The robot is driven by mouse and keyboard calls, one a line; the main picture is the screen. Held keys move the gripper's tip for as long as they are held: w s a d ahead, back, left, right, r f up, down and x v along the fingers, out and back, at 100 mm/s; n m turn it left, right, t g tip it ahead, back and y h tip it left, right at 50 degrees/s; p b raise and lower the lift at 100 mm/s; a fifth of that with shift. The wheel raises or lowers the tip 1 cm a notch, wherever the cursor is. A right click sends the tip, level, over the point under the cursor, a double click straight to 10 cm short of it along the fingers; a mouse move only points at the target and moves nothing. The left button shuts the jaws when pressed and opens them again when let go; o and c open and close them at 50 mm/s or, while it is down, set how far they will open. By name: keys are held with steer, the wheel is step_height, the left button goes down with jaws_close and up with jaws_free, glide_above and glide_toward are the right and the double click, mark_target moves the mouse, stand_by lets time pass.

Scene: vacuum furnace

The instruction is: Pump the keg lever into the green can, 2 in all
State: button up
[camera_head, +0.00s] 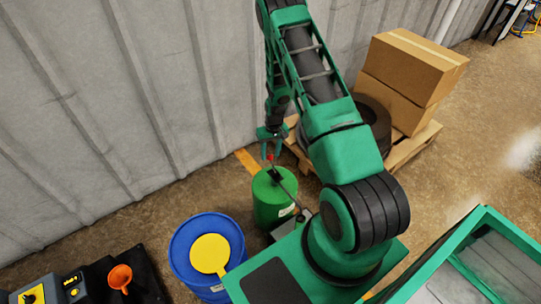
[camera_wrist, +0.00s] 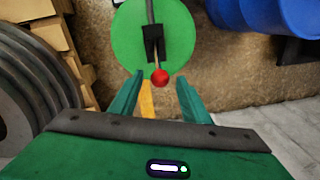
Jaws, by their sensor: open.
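The green keg (camera_head: 272,200) stands on the floor near the wall, and its round green top (camera_wrist: 130,38) fills the upper middle of the wrist view. A black pivot block (camera_wrist: 153,45) on it carries a thin lever that ends in a red knob (camera_wrist: 160,76). My gripper (camera_head: 269,147) is above the knob (camera_head: 270,157). In the wrist view its two fingers are apart, one on each side of the knob; contact cannot be told.
Tyres (camera_head: 374,118) and cardboard boxes (camera_head: 412,62) sit on a pallet (camera_head: 421,143) to the right. The grey wall (camera_head: 110,100) is close behind.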

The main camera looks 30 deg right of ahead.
steer(key=shift+a+f, duration=0.1)
steer(key=shift+f, duration=0.55)
jaws_close()
steer(key=shift+d, duration=0.3)
steer(key=shift+a, duration=0.1)
